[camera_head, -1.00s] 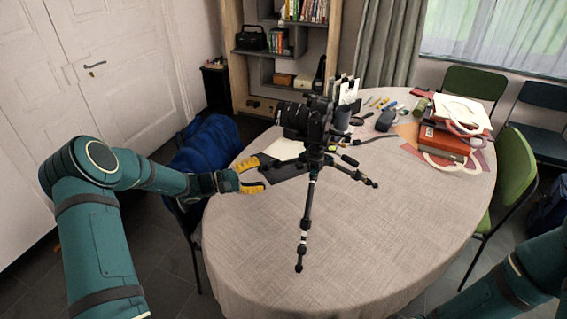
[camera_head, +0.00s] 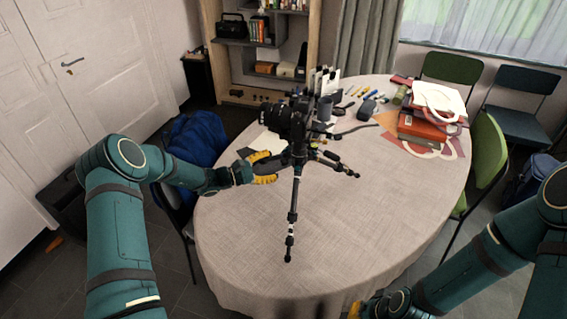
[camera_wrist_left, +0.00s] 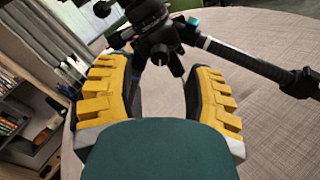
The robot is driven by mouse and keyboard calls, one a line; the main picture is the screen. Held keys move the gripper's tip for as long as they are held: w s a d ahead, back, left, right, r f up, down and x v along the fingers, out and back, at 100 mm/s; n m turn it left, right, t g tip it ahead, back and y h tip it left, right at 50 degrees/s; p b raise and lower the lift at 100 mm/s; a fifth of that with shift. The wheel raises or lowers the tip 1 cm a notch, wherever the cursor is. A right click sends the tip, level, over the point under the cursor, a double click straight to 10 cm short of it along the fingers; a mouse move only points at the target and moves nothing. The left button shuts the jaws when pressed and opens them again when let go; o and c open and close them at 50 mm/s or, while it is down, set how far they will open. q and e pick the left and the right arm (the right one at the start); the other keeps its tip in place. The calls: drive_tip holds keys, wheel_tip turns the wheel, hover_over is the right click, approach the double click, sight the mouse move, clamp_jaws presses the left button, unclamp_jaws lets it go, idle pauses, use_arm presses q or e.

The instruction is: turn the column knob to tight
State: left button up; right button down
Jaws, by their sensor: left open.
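A black tripod (camera_head: 294,200) stands on the oval table with a black camera (camera_head: 285,120) on top. My left gripper (camera_head: 264,167) is open, with yellow-padded fingers, just left of the tripod's upper part. In the left wrist view, my left gripper (camera_wrist_left: 158,66) has one finger on each side, and a small dark knob (camera_wrist_left: 160,54) on the tripod shows between the fingertips. I cannot tell whether either finger touches it. The knob's setting cannot be read. My right gripper (camera_head: 356,309) shows only as a yellow bit at the bottom edge.
The cloth-covered table (camera_head: 340,225) is clear in front and to the right of the tripod. Chairs stand around, including a green one (camera_head: 487,150).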

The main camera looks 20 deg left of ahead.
sight(284, 162)
use_arm(q)
drive_tip(key=shift+x, duration=2.4)
clamp_jaws()
drive_tip(key=shift+f+m+b, duration=0.15)
drive_tip(key=shift+m+b, duration=0.45)
drive_tip(key=shift+b, duration=0.4)
drive_tip(key=shift+m+b, duration=0.4)
drive_tip(key=shift+b, duration=0.05)
